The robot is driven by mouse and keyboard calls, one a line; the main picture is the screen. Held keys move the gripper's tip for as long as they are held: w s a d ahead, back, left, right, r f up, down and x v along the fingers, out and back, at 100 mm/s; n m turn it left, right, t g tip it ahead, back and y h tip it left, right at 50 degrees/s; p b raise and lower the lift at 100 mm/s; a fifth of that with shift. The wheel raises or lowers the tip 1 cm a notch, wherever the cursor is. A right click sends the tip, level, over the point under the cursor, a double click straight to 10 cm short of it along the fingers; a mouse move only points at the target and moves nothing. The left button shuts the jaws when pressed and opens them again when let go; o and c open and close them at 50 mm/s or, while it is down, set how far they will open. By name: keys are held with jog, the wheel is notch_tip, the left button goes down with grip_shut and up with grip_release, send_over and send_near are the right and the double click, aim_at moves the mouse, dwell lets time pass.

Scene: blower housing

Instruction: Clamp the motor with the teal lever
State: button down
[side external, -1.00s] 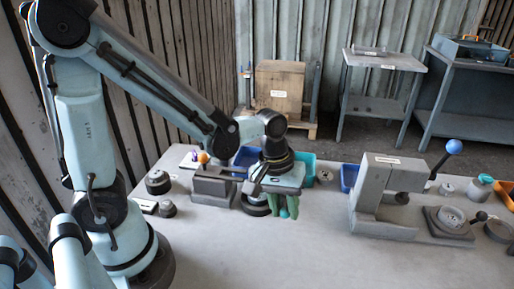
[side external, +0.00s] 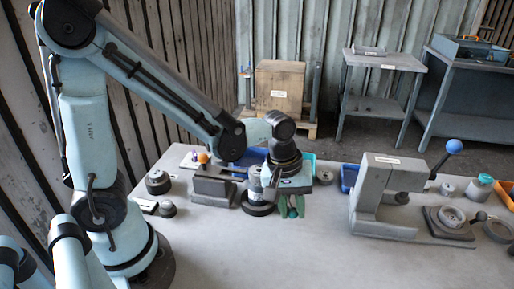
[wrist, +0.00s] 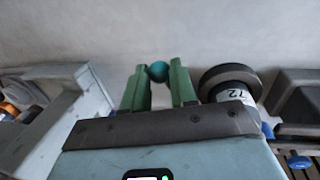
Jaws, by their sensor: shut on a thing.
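My gripper (side external: 291,212) points down with its green fingers shut on the teal ball knob (side external: 293,212) of the lever. In the wrist view the knob (wrist: 158,71) sits between the fingertips. The lever's shaft is hidden. The motor (side external: 255,180), a pale cylinder on a dark round base (side external: 259,209), stands upright just left of my gripper, against the grey clamp block (side external: 213,187). In the wrist view the motor (wrist: 233,92), marked 72, is right of the fingers. I cannot tell whether it is clamped.
A grey press (side external: 385,190) with a blue ball handle (side external: 454,146) stands to the right. Dark round parts (side external: 158,182) lie at the left. The front of the table is clear.

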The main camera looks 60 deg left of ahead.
jog(key=n, duration=0.1)
jog(key=w+n, duration=0.1)
jog(key=n, duration=0.1)
jog(key=shift+w+d+y, duration=0.25)
jog(key=shift+d+y, duration=0.05)
jog(key=shift+d, duration=0.1)
jog(key=w+n, duration=0.2)
jog(key=n, duration=0.1)
jog(key=shift+w+n+t+y, duration=0.1)
jog(key=shift+n+t+y, duration=0.2)
jog(key=w+n, duration=0.2)
jog(key=n, duration=0.1)
jog(key=shift+a+y, duration=0.15)
jog(key=shift+y, duration=0.15)
jog(key=shift+w+a+n+y, duration=0.15)
jog(key=shift+w+a+n, duration=0.2)
jog(key=shift+n, duration=0.6)
jog(key=shift+w+a+n+y, duration=0.15)
jog(key=shift+w+n, duration=0.3)
jog(key=shift+n, duration=0.5)
jog(key=c, duration=0.9)
grip_release()
jog(key=shift+r, duration=0.1)
jog(key=v, duration=1.1)
jog(key=shift+r, duration=0.45)
